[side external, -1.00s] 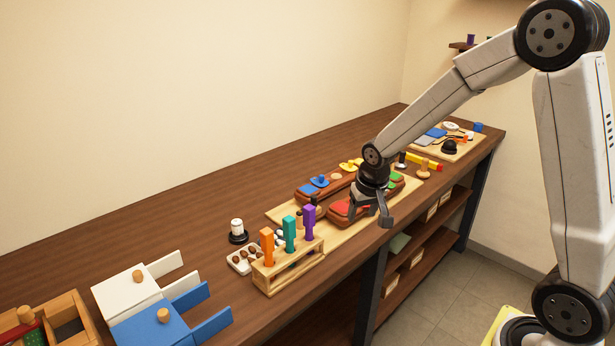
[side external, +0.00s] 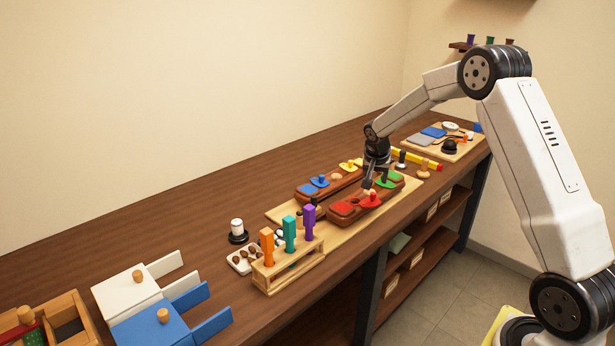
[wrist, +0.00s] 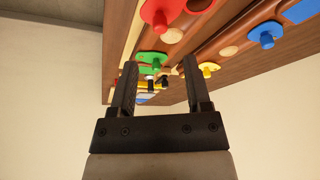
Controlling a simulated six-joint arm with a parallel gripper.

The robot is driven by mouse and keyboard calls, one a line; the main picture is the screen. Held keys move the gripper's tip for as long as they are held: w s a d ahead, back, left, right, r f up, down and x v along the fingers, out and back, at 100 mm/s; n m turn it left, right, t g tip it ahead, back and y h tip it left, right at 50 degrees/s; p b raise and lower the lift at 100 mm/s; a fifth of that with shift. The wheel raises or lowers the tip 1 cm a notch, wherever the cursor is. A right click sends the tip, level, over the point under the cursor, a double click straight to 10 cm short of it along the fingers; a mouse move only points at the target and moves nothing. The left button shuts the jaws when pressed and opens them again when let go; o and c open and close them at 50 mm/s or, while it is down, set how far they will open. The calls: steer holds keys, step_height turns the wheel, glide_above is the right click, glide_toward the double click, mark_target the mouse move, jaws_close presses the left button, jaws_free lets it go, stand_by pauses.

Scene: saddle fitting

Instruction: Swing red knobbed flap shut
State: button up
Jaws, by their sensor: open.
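The red flap (side external: 370,202) with an upright red knob lies on the front brown block (side external: 352,211), to the right of a red patch (side external: 343,208) on the same block. In the wrist view the red flap (wrist: 163,12) is at the top edge, partly cut off, with a pale round disc (wrist: 172,36) beside it. My gripper (side external: 373,187) is above the block, close behind the red knob in the side view, between it and the green flap (side external: 389,180). In the wrist view my gripper (wrist: 160,65) has its two fingers apart with nothing held. Whether a finger touches the block is unclear.
A back block carries a blue knobbed flap (side external: 318,181) and a yellow one (side external: 351,164). A rack (side external: 288,265) with orange, teal and purple pegs stands at the front left. Bare tabletop (side external: 170,230) lies behind on the left.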

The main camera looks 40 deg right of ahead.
mark_target(373, 193)
steer(key=shift+x, duration=3.85)
jaws_close()
